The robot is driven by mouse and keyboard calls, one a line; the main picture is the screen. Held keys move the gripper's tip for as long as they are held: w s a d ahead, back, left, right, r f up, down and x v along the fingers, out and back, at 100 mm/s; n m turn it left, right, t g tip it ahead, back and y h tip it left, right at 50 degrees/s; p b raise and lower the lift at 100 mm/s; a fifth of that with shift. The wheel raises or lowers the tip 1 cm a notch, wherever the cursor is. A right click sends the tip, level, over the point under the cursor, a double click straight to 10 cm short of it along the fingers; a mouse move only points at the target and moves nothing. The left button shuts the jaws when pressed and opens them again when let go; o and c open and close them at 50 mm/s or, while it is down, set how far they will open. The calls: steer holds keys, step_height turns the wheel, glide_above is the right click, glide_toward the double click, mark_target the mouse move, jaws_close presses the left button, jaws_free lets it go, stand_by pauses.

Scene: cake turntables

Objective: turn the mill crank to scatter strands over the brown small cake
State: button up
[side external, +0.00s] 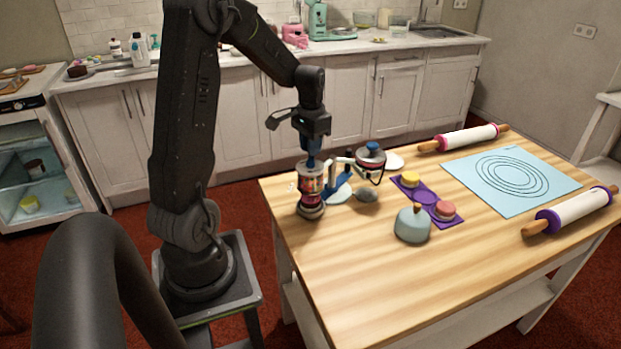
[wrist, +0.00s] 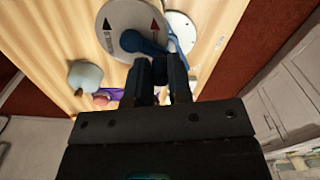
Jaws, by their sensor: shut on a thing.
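The mill, a clear container of coloured strands (side external: 312,184), stands at the near left corner of the table. Its blue crank (wrist: 148,44) shows in the wrist view over a grey disc (wrist: 122,20) marked with arrows. My gripper (side external: 313,150) points down above the mill, shut on the blue crank handle. Its fingers (wrist: 160,66) hide part of the handle in the wrist view. A dark, brownish round thing (side external: 311,211) sits under the strands; I cannot tell whether it is the brown small cake or the stand.
A blue lever (side external: 341,184) and a red-and-dark round stack (side external: 370,157) stand close right of the mill. A purple mat (side external: 408,182) with small cakes, a grey-blue domed thing (side external: 412,224) and rolling pins (side external: 464,138) lie further right. The front of the table is clear.

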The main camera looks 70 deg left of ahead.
mark_target(299, 165)
steer(key=shift+s+d+f, duration=0.1)
steer(key=shift+s+f, duration=0.05)
steer(key=shift+s, duration=0.15)
steer(key=shift+s, duration=0.65)
steer(key=shift+s, duration=0.2)
steer(key=shift+s+d, duration=0.1)
steer(key=shift+s, duration=0.2)
steer(key=shift+s+d, duration=0.4)
steer(key=shift+s, duration=0.1)
steer(key=shift+d, duration=0.1)
